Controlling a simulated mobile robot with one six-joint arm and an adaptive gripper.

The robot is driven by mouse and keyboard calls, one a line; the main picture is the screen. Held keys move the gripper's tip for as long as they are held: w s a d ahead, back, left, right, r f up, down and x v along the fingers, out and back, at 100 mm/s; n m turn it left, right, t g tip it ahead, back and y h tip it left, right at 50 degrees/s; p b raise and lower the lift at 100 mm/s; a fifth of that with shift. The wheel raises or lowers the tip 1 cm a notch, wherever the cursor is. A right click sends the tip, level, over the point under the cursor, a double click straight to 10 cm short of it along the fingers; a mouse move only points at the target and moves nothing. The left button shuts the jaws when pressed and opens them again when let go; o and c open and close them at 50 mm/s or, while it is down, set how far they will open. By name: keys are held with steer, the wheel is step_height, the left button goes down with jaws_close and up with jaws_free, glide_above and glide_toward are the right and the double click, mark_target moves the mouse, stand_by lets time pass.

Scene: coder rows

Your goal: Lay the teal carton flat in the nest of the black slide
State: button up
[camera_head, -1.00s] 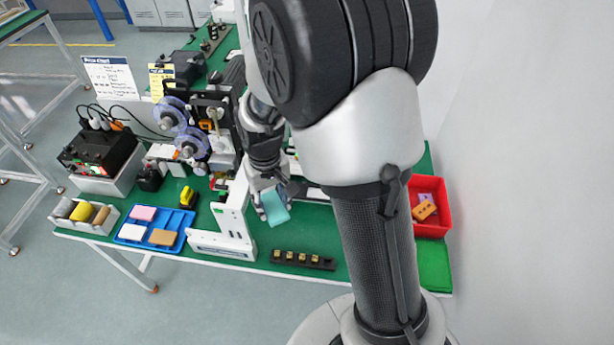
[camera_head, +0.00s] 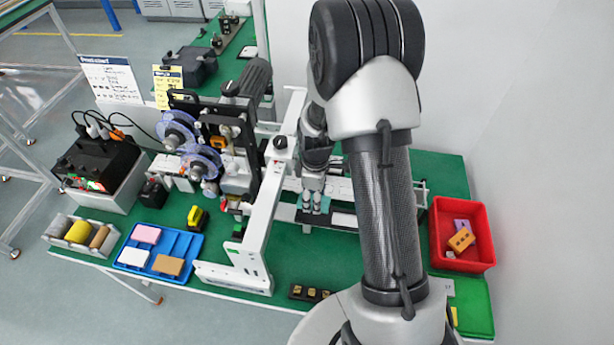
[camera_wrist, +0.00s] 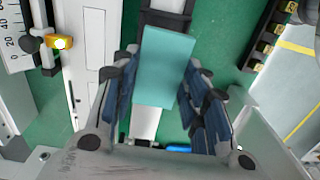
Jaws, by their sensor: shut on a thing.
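The teal carton (camera_wrist: 165,65) is held between the fingers of my gripper (camera_wrist: 163,85) in the wrist view. My gripper is shut on its two sides. The black slide (camera_wrist: 152,19) shows past the far end of the carton in the wrist view, and the carton hides part of it. In the head view my gripper (camera_head: 312,206) points down over the dark strip of the slide, and only a little teal shows around the fingertips. The nest is largely hidden, and I cannot tell whether the carton touches it.
A white frame (camera_head: 262,225) stands left of my gripper, with the roll machine (camera_head: 205,150) beyond it. A black strip with brass pieces (camera_head: 308,292) lies at the front. A red bin (camera_head: 477,222) is at right, a blue tray (camera_head: 185,244) at left.

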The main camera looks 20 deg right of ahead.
steer(key=shift+w+d+f, duration=0.15)
steer(key=shift+w, duration=0.1)
steer(key=shift+f, duration=0.1)
steer(key=shift+s+f+b, duration=0.3)
steer(key=shift+f+b, duration=0.15)
steer(key=shift+b, duration=0.05)
steer(key=shift+w+f+b, duration=0.1)
steer(key=shift+f+b, duration=1)
steer(key=shift+f, duration=0.6)
steer(key=shift+f+b, duration=0.5)
steer(key=shift+b, duration=0.1)
steer(key=o, duration=0.8)
